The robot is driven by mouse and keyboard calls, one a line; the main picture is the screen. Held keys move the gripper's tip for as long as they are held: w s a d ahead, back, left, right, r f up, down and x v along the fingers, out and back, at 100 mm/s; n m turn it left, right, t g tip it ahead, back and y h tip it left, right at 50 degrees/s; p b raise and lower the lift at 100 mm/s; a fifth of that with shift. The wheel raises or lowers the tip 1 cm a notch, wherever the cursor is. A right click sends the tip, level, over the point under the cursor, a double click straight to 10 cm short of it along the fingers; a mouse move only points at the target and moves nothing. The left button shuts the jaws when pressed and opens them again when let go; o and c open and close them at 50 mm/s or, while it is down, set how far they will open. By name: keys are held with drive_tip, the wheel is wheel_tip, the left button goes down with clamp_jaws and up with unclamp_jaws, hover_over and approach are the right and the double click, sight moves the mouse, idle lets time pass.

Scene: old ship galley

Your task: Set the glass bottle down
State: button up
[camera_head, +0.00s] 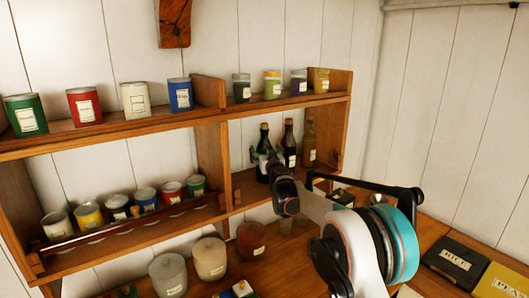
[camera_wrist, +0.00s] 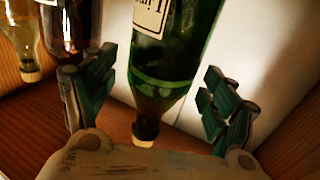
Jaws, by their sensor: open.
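A dark green glass bottle (camera_head: 264,134) with a pale label stands upright in the right lower compartment of the wall shelf (camera_head: 214,124), leftmost of three bottles. In the wrist view the green bottle (camera_wrist: 165,75) shows neck down, between my two fingers. My gripper (camera_head: 267,158) is open in front of this bottle, and in the wrist view its fingers (camera_wrist: 157,97) are spread with a gap on each side of the glass. My gripper partly hides the bottle in the head view. Its base is out of the wrist view.
A dark bottle (camera_head: 289,146) and an amber bottle (camera_head: 308,143) stand close to its right. Tins line the upper shelf, including a blue tin (camera_head: 180,95). Several cans stand in the lower left compartment. Jars (camera_head: 210,259) stand on the counter below.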

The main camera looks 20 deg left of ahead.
drive_tip(key=b+v, duration=0.1)
drive_tip(key=v, duration=0.9)
drive_tip(key=shift+s+d, duration=0.1)
